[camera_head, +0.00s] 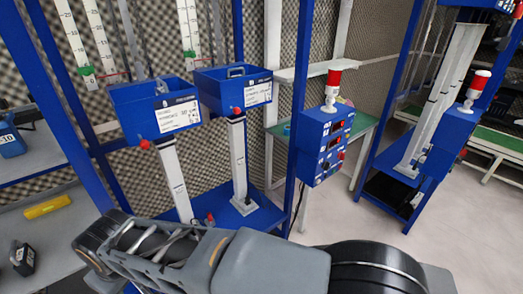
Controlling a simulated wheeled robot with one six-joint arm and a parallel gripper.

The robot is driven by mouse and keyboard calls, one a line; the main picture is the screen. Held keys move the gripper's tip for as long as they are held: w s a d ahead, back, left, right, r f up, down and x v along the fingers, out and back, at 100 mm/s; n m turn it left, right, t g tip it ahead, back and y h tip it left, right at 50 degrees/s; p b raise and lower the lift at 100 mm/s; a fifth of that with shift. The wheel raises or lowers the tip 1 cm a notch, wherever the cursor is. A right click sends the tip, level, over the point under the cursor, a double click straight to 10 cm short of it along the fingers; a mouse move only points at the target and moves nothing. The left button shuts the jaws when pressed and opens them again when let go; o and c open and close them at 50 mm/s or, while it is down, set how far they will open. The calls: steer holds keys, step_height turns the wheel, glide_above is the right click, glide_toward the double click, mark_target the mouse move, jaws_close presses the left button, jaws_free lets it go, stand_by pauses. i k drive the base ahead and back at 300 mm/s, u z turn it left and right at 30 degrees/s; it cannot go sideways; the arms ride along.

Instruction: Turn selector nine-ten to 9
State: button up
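No selector marked nine-ten can be made out in this view. A blue control box (325,145) with red knobs or buttons and small dark displays on its front hangs on a blue post right of centre; its markings are too small to read. Two blue bins with handwritten white labels, the left bin (158,108) and the right bin (234,88), stand on grey columns, each with a red knob low on its front. My arm lies across the bottom of the picture, well short of the control box. My gripper's fingers do not show.
A red and white beacon (333,90) stands on the control box. Another blue frame (405,170) stands at the right. A shelf at the left holds a yellow bar (47,206) and a blue container (11,140). Grey floor (340,220) is clear between the frames.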

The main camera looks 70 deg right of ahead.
mark_target(326, 166)
steer(key=z, duration=3.35)
steer(key=k, duration=0.5)
steer(key=z, duration=0.7)
steer(key=i, duration=0.85)
steer(key=u, duration=1.1)
steer(key=i, duration=0.55)
steer(key=u, duration=0.5)
